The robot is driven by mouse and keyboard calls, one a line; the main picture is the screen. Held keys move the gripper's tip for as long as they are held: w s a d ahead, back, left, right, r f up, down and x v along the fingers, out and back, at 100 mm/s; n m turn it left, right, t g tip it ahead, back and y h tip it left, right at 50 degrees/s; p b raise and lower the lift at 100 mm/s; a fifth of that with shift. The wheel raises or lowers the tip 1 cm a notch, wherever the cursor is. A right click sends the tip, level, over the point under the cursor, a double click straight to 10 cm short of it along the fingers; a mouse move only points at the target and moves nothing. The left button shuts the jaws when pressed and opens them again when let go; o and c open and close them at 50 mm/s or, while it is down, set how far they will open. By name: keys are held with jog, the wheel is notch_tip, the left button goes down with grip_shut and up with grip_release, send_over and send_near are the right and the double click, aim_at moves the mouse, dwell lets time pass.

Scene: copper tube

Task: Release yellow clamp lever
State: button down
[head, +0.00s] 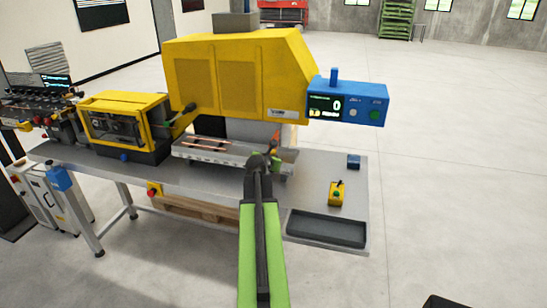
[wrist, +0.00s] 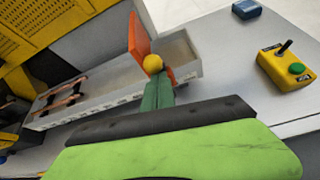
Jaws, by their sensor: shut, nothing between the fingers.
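The orange plate shows small in the head view (head: 276,135), where the knob is hard to make out. My gripper (wrist: 160,78) has its dark green fingers together and empty, with the tips right at the knob. I cannot tell whether they touch it. My gripper is also at the tray's right end in the head view (head: 276,156).
Copper tubes (head: 207,142) lie on the grey tray (head: 215,158) below the big yellow machine (head: 235,75). A yellow control box (head: 337,193), a small blue block (head: 353,161) and a dark shallow bin (head: 327,230) are on the right of the table. Bare tabletop lies between them and the tray.

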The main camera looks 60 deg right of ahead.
jog(key=shift+w+d+r+p, duration=0.3)
jog(key=shift+d+r+p, duration=0.2)
jog(key=shift+r, duration=0.2)
jog(key=shift+w+d+r+p, duration=0.3)
jog(key=shift+d+r+p, duration=0.05)
jog(key=shift+r+p, duration=0.3)
jog(key=shift+d, duration=0.1)
jog(key=shift+r, duration=0.1)
notch_tip(320, 180, up, 10)
jog(key=s+a+p, duration=0.1)
jog(key=a+p, duration=0.1)
jog(key=p, duration=0.7)
jog(key=shift+p, duration=0.4)
jog(key=shift+f, duration=0.2)
